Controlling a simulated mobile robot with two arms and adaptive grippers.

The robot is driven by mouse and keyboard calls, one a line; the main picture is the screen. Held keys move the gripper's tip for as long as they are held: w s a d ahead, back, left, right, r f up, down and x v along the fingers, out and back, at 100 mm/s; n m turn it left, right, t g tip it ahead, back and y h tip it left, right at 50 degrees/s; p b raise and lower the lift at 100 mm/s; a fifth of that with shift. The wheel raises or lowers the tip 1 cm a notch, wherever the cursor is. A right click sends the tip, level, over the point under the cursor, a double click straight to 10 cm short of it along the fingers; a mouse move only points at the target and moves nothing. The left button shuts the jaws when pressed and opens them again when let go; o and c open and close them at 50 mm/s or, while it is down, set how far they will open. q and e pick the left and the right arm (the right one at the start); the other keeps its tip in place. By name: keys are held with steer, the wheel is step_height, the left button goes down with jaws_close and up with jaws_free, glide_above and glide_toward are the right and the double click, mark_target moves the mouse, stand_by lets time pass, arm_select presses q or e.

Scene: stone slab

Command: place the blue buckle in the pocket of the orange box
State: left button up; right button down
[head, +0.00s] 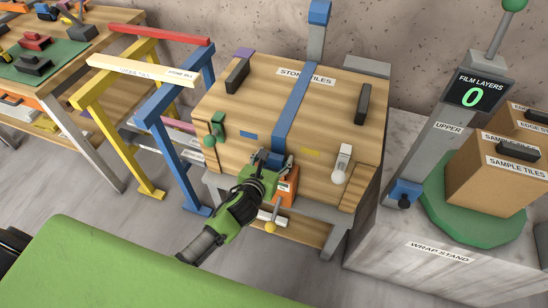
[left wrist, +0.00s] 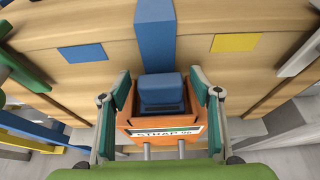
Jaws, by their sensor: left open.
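The orange box (head: 287,187) is mounted on the front of a wooden crate, and in the left wrist view the box (left wrist: 135,122) carries a white label reading "STRAP". The blue buckle (left wrist: 162,92) sits between the box's raised side walls, below the end of the blue strap (left wrist: 155,35). How deep it sits is unclear. My left gripper (head: 266,160) is at the box in the head view. Its open fingers show in the left wrist view (left wrist: 161,96), one on each side of the buckle and box walls, with no clear grip. My right gripper is out of view.
The wooden crate (head: 240,95) has black handles, a green latch (head: 216,126) and a white latch (head: 343,163). A yellow-and-blue trestle (head: 165,130) stands left. The wrap stand (head: 440,235) with cartons stands right.

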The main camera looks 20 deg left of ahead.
arm_select(q)
steer(key=shift+r, duration=0.15)
steer(key=shift+s, duration=0.2)
steer(key=v, duration=1.1)
steer(key=shift+s+r, duration=0.15)
steer(key=shift+s, duration=0.15)
steer(key=shift+a, duration=0.1)
steer(key=s+a+f+n+g, duration=0.2)
steer(key=s+f+n, duration=0.3)
steer(key=f, duration=0.5)
steer(key=s+a+f+n+g, duration=0.2)
steer(key=s+f+n+g, duration=0.15)
steer(key=f+n, duration=0.45)
steer(key=s+a+f+n+g, duration=0.1)
steer(key=s+f+n, duration=0.35)
steer(key=f, duration=0.85)
steer(key=s+f+n+g, duration=0.2)
steer(key=s+f+n, duration=0.2)
steer(key=s, duration=0.5)
steer(key=s+f+n+g, duration=0.2)
steer(key=s+f+n, duration=0.3)
steer(key=s+n, duration=0.2)
steer(key=s+f+n+g, duration=0.2)
steer(key=s+f+n, duration=0.3)
steer(key=s, duration=0.5)
steer(key=shift+s+a, duration=0.3)
steer(key=shift+a, duration=0.15)
